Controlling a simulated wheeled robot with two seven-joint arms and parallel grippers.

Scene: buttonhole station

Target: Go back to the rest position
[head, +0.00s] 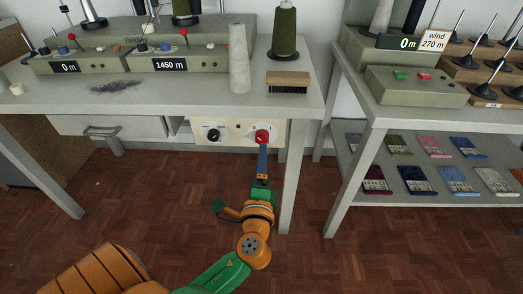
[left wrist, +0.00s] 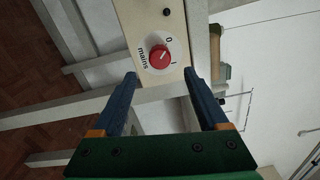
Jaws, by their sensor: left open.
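My left gripper (head: 262,150) is below the front edge of the left table, in front of a cream control panel (head: 233,131). The panel carries a red mains knob (head: 262,136) and a black knob (head: 213,135). In the left wrist view my left gripper (left wrist: 162,82) is open and empty, its two blue fingers apart. The red knob (left wrist: 160,56) shows between and beyond the fingertips, on a white dial marked 0, I and "mains". I cannot tell the exact gap between fingertips and knob. My right gripper is in neither view.
The left table (head: 170,98) holds winding units, a grey cone (head: 239,60), a green thread cone (head: 284,30) and a brush (head: 288,82). A table leg (head: 294,175) stands just right of my left gripper. The right table (head: 420,112) has a lower shelf with several coloured packets.

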